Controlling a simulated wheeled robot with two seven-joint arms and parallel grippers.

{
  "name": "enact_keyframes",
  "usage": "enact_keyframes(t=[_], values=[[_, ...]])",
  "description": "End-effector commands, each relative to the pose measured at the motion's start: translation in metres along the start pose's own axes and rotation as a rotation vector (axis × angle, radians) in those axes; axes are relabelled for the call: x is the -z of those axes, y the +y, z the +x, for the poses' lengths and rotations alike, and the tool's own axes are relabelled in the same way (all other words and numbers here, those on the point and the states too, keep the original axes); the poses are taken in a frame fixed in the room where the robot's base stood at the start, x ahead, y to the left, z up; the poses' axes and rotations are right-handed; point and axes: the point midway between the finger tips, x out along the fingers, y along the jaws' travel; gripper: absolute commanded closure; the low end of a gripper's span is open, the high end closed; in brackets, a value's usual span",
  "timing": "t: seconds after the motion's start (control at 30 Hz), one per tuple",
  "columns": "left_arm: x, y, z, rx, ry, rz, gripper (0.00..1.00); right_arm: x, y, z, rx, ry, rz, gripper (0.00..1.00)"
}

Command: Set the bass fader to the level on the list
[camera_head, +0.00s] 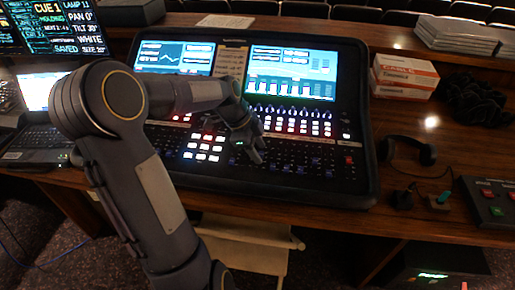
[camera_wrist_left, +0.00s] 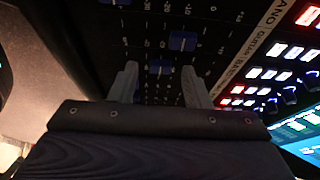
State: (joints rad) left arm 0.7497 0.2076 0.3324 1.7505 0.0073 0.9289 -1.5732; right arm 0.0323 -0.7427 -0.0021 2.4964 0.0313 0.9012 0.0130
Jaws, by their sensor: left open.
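The mixing desk (camera_head: 290,180) stands on the wooden table, with two lit screens and rows of lit buttons. My left gripper (camera_head: 250,148) is over its middle, low above the fader area. In the left wrist view my open fingers (camera_wrist_left: 160,85) point at the black panel with white scale marks. I cannot read which is the bass fader, nor tell whether a finger touches a cap. A tan sheet with small print (camera_head: 232,62), possibly the list, stands between the screens.
A laptop (camera_head: 38,140) is at the left. White-and-red boxes (camera_head: 404,75), headphones (camera_head: 408,150) and a button box (camera_head: 490,200) are at the right. A label strip (camera_wrist_left: 262,38) and lit buttons (camera_wrist_left: 265,75) lie beside the faders. My left arm hides the desk's left part.

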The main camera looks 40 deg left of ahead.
Motion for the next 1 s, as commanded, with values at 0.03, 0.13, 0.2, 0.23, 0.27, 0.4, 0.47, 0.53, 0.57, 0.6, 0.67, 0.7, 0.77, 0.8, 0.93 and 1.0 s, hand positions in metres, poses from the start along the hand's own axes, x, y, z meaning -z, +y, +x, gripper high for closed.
enact_keyframes(t=[0.03,0.13,0.2,0.23,0.27,0.4,0.47,0.53,0.57,0.6,0.67,0.7,0.77,0.8,0.93,1.0], values=[[0.000,-0.001,-0.005,0.005,-0.001,-0.001,0.56,0.000,0.000,0.000,0.000,0.000,0.000,0.56],[0.000,-0.002,-0.020,0.007,-0.001,-0.001,0.56,0.000,0.000,0.001,0.000,0.000,0.000,0.56],[0.000,-0.001,-0.032,0.007,-0.002,-0.001,0.56,0.000,0.000,0.001,0.000,0.000,0.000,0.56],[0.000,-0.002,-0.038,0.008,-0.002,-0.001,0.56,-0.001,0.000,0.001,0.000,0.000,0.000,0.56],[0.000,-0.001,-0.043,0.007,-0.002,-0.001,0.56,-0.001,0.001,0.001,0.000,0.000,0.000,0.56],[0.000,-0.001,-0.063,0.005,-0.001,0.000,0.56,-0.001,0.001,0.001,0.000,0.000,0.000,0.56],[0.000,-0.001,-0.069,0.004,-0.001,0.000,0.56,-0.001,0.001,0.001,0.000,0.000,0.000,0.56],[0.000,-0.001,-0.074,0.003,-0.001,0.000,0.56,-0.001,0.001,0.001,0.000,0.000,0.000,0.56],[0.000,-0.001,-0.075,0.003,0.000,0.000,0.56,-0.001,0.001,0.001,0.000,0.000,0.000,0.56],[0.000,0.000,-0.076,0.003,0.000,0.000,0.56,-0.001,0.001,0.001,0.000,0.000,0.000,0.56],[0.000,0.000,-0.076,0.002,0.000,0.000,0.56,-0.001,0.001,0.001,0.000,0.000,0.000,0.56],[0.000,0.000,-0.076,0.002,0.000,0.000,0.56,-0.001,0.001,0.001,0.000,0.000,0.000,0.56],[0.000,0.000,-0.076,0.002,0.000,0.000,0.56,-0.001,0.001,0.001,0.000,0.000,0.000,0.56],[0.000,0.000,-0.076,0.002,0.000,0.000,0.56,-0.001,0.001,0.001,0.000,0.000,0.000,0.56],[0.000,0.000,-0.076,0.002,0.000,0.000,0.56,-0.001,0.001,0.001,0.000,0.000,0.000,0.56],[0.000,0.000,-0.076,0.001,0.000,0.000,0.56,-0.001,0.001,0.001,0.000,0.000,0.000,0.56]])
